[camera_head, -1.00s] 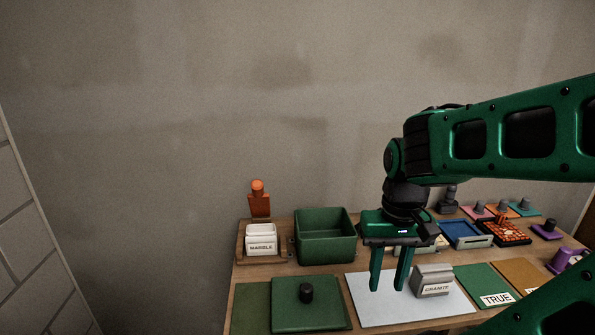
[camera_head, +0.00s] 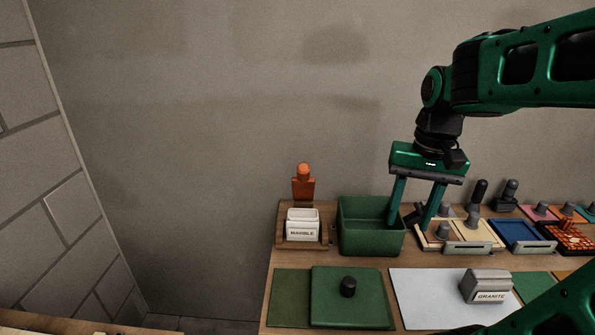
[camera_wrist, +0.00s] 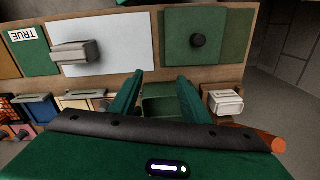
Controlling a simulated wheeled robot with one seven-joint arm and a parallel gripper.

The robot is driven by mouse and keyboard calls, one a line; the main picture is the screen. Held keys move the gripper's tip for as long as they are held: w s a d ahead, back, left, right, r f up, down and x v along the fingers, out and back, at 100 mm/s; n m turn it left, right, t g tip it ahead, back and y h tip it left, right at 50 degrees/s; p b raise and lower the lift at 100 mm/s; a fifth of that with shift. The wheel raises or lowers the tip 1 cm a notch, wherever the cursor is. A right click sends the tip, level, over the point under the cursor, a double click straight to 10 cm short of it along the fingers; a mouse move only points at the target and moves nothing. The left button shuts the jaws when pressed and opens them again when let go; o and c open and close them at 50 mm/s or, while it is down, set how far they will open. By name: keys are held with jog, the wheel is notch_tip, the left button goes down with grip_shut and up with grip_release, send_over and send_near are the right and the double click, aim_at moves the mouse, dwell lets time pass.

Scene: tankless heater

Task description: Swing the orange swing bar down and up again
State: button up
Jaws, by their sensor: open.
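The orange swing bar (camera_head: 303,188) stands upright at the back left of the bench, behind the white MARBLE block (camera_head: 303,224). Its rounded orange end (camera_wrist: 272,144) shows at the right edge of my gripper body in the wrist view; the rest of it is hidden there. My gripper (camera_head: 409,224) is open and empty, fingers pointing down. It appears over or near the right side of the green bin (camera_head: 345,240), to the right of the bar and apart from it. Both fingers also show apart in the wrist view (camera_wrist: 160,78).
The MARBLE block sits in a wooden holder (camera_head: 283,238) beside the bin. A green lid with a black knob (camera_head: 350,310), a white mat (camera_head: 425,290) and a grey GRANITE block (camera_head: 487,284) lie in front. Trays and knobs crowd the right. A wall stands close behind.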

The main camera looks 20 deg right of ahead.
jog(key=w+a+r, duration=0.5)
jog(key=w+r, duration=0.1)
jog(key=w, duration=0.4)
jog(key=y, duration=0.1)
send_near(302, 181)
jog(key=shift+t, duration=0.3)
jog(key=f, duration=0.4)
jog(key=a+f, duration=0.1)
jog(key=f, duration=0.1)
jog(key=shift+f, duration=0.2)
jog(key=shift+c, duration=0.6)
grip_shut()
jog(key=shift+a, duration=0.1)
